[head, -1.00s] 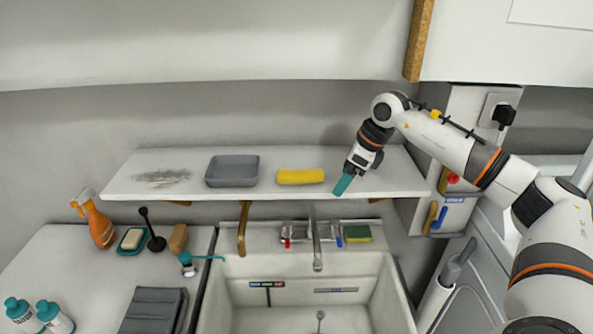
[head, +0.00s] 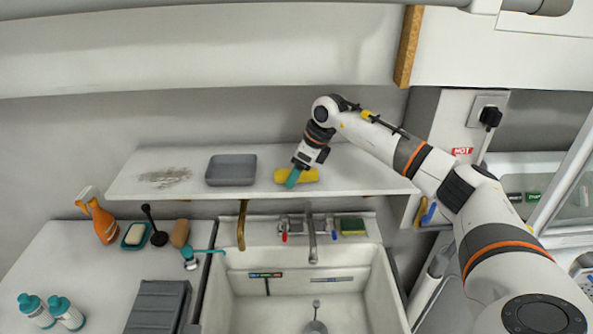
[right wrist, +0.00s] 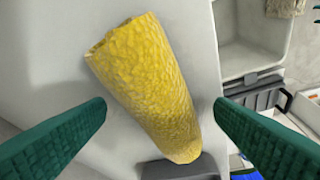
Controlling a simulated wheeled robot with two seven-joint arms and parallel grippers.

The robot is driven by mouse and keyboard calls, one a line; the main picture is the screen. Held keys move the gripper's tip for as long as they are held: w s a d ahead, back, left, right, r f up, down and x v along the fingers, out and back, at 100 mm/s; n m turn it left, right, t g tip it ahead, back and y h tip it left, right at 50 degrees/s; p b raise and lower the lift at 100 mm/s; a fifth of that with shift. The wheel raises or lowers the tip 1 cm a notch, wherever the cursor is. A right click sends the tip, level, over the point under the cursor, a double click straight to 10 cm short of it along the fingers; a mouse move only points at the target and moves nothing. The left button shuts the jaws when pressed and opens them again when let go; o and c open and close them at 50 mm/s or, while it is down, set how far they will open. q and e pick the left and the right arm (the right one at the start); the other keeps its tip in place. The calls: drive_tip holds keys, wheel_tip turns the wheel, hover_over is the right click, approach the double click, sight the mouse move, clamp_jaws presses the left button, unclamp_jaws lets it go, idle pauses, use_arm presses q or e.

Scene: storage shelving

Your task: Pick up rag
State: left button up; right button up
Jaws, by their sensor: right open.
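The rag is a rolled yellow cloth (head: 308,176) lying on the white shelf above the sink, right of a grey tray. In the right wrist view the yellow roll (right wrist: 150,85) lies slanted between the two green fingers. My left gripper is not in view.
The grey tray (head: 231,170) stands left of the rag on the shelf (head: 350,182). A dusty patch (head: 165,177) lies farther left. Below are the sink (head: 290,258) with its faucet (head: 311,235) and a sponge (head: 352,226). An orange spray bottle (head: 101,220) stands on the left counter.

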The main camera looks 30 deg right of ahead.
drive_tip(key=shift+s+d, duration=0.1)
drive_tip(key=shift+s, duration=0.05)
drive_tip(key=shift+c, duration=0.6)
drive_tip(key=c, duration=1)
drive_tip(key=shift+r, duration=0.15)
